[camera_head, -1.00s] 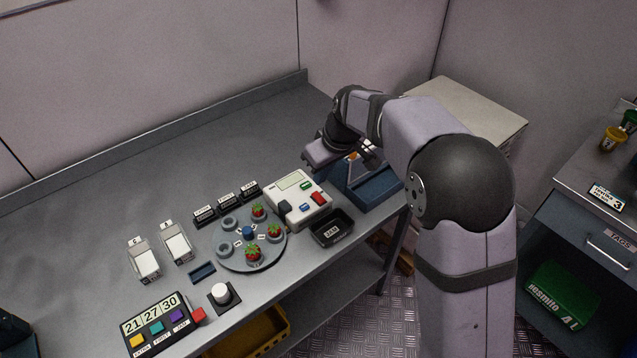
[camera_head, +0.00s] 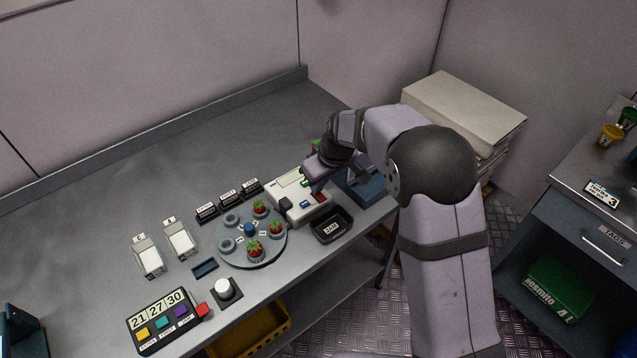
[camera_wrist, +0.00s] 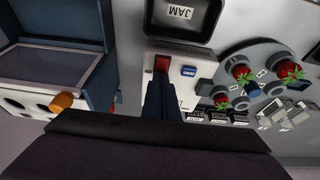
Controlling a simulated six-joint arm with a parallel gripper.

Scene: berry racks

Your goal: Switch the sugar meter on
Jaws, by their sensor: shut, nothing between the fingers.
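The sugar meter (camera_head: 297,213) is a white box on the bench, with a pale display, a dark block at its left and coloured controls. It also shows in the wrist view (camera_wrist: 205,90), where a red switch (camera_wrist: 161,63) and a blue button (camera_wrist: 189,71) are visible on its top. My gripper (camera_head: 317,187) is shut and empty, over the right part of the meter. In the wrist view its closed fingers (camera_wrist: 160,88) point at the red switch, their tips right beside it. I cannot tell whether they touch. The fingers and arm hide part of the meter.
A black JAM tray (camera_head: 331,226) stands in front of the meter. A round plate (camera_head: 262,256) with strawberries is at its left. A blue box (camera_head: 362,193) stands at its right, close to my arm. Small labelled black blocks (camera_head: 229,199) stand behind the plate.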

